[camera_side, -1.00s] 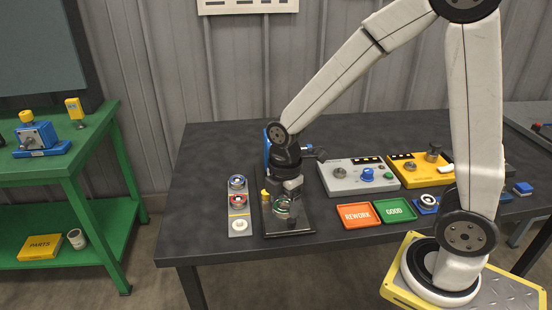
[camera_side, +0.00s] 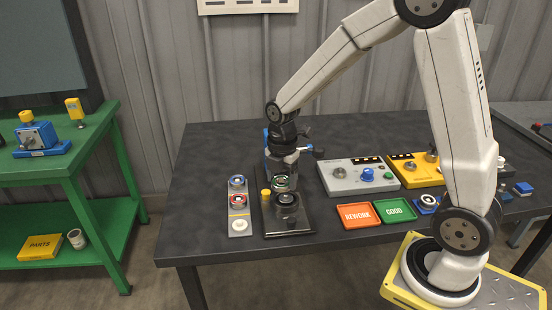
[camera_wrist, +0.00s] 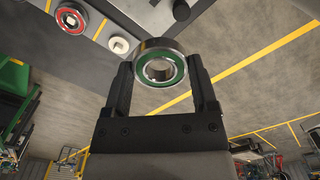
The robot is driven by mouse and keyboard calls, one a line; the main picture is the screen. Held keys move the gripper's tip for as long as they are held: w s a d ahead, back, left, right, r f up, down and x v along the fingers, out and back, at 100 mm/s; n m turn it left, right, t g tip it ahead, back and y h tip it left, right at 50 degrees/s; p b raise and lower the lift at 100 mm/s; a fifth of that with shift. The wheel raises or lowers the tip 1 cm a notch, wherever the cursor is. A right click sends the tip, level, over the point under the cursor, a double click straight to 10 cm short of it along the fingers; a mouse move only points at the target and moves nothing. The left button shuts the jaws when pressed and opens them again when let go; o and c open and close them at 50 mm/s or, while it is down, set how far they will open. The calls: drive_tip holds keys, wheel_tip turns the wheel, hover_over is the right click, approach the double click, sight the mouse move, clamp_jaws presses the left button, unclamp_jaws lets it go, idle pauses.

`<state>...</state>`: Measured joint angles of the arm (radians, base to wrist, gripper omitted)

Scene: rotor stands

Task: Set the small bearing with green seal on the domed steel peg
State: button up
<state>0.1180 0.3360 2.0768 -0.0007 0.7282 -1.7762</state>
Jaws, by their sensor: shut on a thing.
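The small bearing with the green seal (camera_wrist: 162,84) is a steel ring held between the two fingertips of my gripper (camera_wrist: 160,75). In the side view the bearing (camera_side: 281,182) is above or just behind a dark fixture (camera_side: 287,207) with a round top. My gripper (camera_side: 282,172) points down and is shut on the bearing. I cannot pick out a domed steel peg for certain; the fixture's round top may hide or carry it.
A grey strip (camera_side: 240,212) left of the fixture carries a blue-ringed bearing (camera_side: 237,181), a red-ringed bearing (camera_side: 238,200) and a white seat (camera_side: 240,225). A grey box (camera_side: 358,178) and orange and green trays (camera_side: 358,216) stand to the right.

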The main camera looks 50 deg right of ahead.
sight(286, 195)
drive_tip(key=w+d+n, duration=0.2)
drive_tip(key=w+d, duration=0.1)
drive_tip(key=d, duration=0.3)
drive_tip(key=shift+d+n, duration=0.3)
drive_tip(key=shift+n, duration=0.1)
drive_tip(key=shift+f, duration=0.2)
drive_tip(key=shift+f, duration=3.7)
drive_tip(key=shift+f, duration=0.95)
idle(0.8)
drive_tip(key=o, duration=1.2)
drive_tip(key=shift+o, duration=0.2)
drive_tip(key=shift+r, duration=0.15)
